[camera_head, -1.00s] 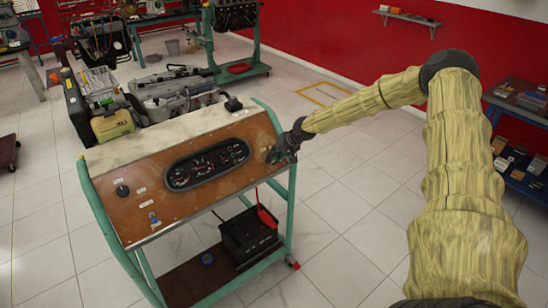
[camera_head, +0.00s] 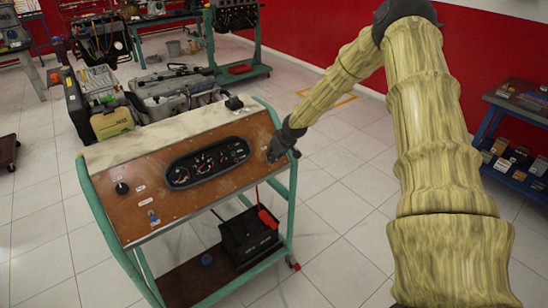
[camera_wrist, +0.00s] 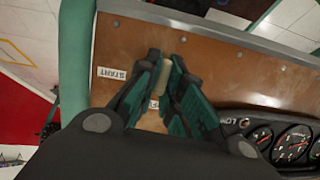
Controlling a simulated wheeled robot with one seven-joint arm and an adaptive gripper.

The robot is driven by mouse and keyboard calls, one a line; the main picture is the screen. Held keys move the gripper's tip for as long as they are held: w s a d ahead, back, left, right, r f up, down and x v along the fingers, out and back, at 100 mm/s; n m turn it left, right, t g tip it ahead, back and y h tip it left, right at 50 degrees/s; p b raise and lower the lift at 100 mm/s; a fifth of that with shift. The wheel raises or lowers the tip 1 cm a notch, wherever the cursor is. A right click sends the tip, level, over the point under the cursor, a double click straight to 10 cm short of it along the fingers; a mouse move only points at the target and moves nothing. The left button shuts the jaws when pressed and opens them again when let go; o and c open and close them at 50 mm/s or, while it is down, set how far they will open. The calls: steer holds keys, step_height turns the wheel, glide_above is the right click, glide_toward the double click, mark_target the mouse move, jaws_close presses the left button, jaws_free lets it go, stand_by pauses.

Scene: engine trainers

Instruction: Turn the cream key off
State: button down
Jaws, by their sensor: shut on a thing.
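The cream key (camera_wrist: 164,77) stands on the brown panel (camera_wrist: 230,62) in the wrist view, between my fingertips. My gripper (camera_wrist: 166,72) is shut on it, with a dark green finger on each side. A label reading START (camera_wrist: 112,73) lies to the left of the key in that view. Another label is partly hidden between the fingers. In the head view my gripper (camera_head: 273,153) is at the right end of the sloping panel (camera_head: 215,203), and it hides the key there. The exact angle of the key is hard to tell.
A gauge cluster (camera_head: 208,162) sits mid-panel. A black knob (camera_head: 122,188) and a blue switch (camera_head: 153,217) are at the panel's left. The panel is on a green-framed stand (camera_head: 100,215) with a black battery (camera_head: 245,240) below.

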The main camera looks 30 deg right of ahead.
steer(key=shift+s+n, duration=0.1)
steer(key=shift+n, duration=0.3)
steer(key=shift+f, duration=0.1)
steer(key=c, duration=1.6)
jaws_free()
steer(key=shift+d, duration=0.15)
steer(key=shift+o, duration=0.2)
steer(key=shift+r, duration=0.35)
steer(key=v, duration=1.1)
steer(key=shift+s+a, duration=0.2)
steer(key=shift+r, duration=0.1)
